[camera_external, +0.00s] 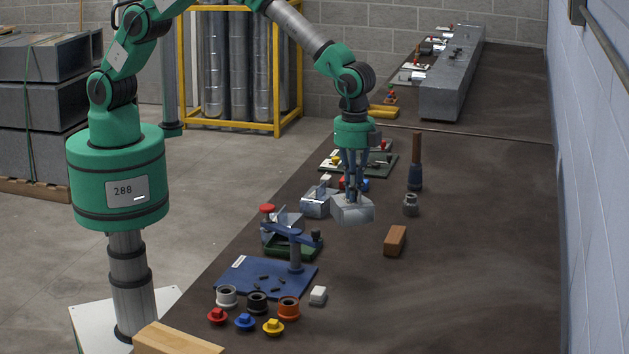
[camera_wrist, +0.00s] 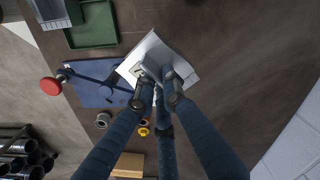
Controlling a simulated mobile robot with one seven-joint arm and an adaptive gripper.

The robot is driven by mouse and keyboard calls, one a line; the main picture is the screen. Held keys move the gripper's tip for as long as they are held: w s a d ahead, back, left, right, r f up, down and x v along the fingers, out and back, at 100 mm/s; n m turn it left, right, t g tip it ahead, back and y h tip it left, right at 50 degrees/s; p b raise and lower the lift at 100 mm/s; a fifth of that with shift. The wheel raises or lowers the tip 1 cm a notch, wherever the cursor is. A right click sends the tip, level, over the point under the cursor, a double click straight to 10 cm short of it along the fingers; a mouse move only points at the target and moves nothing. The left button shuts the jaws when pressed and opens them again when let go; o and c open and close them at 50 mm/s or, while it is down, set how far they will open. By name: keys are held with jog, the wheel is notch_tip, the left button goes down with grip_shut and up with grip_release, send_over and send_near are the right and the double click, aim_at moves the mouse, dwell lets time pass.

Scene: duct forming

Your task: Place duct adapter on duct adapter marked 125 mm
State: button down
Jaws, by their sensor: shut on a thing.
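My gripper (camera_external: 352,192) is shut on a grey sheet-metal duct adapter (camera_external: 353,211), held above the dark bench. In the wrist view the held adapter (camera_wrist: 150,50) shows as a tilted square flange beyond the gripper fingers (camera_wrist: 156,98). A second sheet-metal adapter (camera_external: 316,204) stands just left of the held one in the external view; I cannot tell the gap between them. A third metal piece (camera_external: 277,229) is by the green tray; a metal piece (camera_wrist: 56,13) also shows beside that tray in the wrist view. No 125 mm marking is readable.
The green tray (camera_external: 294,252) and a blue board (camera_external: 258,279) with a red-knobbed lever lie nearer the camera. A brown block (camera_external: 395,240), a grey fitting (camera_external: 411,205) and a wooden-handled tool (camera_external: 416,165) stand to the right. The bench at front right is clear.

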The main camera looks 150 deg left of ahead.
jog(key=s+d+n, duration=0.1)
jog(key=s+n, duration=0.2)
jog(key=s, duration=1.2)
jog(key=s+d+n, duration=0.2)
jog(key=s+n, duration=0.1)
jog(key=s, duration=1.1)
jog(key=s+d+f+n, duration=0.1)
jog(key=s+n, duration=0.3)
jog(key=s, duration=1.1)
jog(key=shift+s+d, duration=0.25)
jog(key=shift+s, duration=0.1)
jog(key=w+a+f, duration=0.1)
jog(key=w+a, duration=0.8)
jog(key=a, duration=0.4)
jog(key=shift+a+f, duration=0.15)
jog(key=shift+f, duration=0.15)
jog(key=shift+f+b, duration=0.3)
jog(key=shift+f, duration=1.45)
jog(key=shift+f, duration=0.15)
